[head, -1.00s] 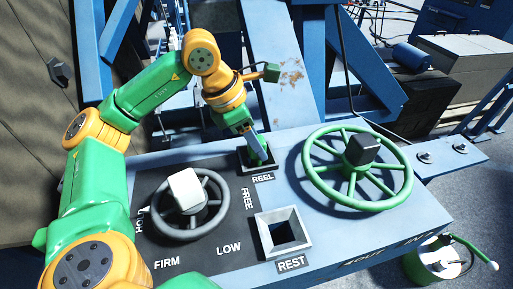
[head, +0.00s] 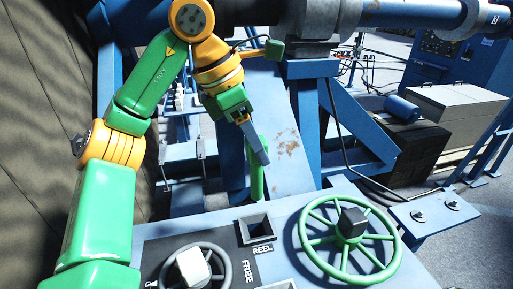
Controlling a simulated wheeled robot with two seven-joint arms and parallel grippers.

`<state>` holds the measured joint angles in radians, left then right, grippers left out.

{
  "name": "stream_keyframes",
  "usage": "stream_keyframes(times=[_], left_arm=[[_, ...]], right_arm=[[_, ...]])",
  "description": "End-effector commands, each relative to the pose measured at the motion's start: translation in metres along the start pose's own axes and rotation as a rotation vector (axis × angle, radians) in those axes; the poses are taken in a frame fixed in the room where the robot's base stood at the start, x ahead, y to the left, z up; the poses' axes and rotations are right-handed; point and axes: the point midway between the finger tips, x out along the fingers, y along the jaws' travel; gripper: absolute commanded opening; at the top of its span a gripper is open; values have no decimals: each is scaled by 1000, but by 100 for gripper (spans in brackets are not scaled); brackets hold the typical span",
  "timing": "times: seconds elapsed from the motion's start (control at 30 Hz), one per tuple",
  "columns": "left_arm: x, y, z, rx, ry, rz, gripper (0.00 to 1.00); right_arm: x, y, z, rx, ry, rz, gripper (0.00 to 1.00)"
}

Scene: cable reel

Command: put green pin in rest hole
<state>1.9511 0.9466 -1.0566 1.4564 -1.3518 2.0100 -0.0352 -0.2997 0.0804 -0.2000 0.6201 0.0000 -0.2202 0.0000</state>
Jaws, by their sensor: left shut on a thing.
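The green pin (head: 256,176) hangs upright from my left gripper (head: 257,146), which is shut on its upper part. The pin's lower end is clear of the panel, just behind the REEL hole (head: 255,229) in this view. The REEL hole is a square socket and shows empty. At the bottom edge, only a sliver of the light rim of the rest hole (head: 279,285) shows; its opening and label are out of view. My right gripper is not in view.
A green handwheel (head: 347,241) with a dark knob stands on the panel's right. A grey dial wheel (head: 197,270) with a white knob sits at lower left. Blue frame beams (head: 285,150) rise behind the panel.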

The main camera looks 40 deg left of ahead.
Motion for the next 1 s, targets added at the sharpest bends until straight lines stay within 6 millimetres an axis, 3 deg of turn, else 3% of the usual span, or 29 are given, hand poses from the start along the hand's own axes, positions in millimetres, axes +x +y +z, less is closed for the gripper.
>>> stream_keyframes(times=[0.47,1.0], left_arm=[[-40,0,16,0,-2,0,0],[-75,0,32,2,0,-3,0]], right_arm=[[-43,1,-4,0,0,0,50],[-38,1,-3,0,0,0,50]])
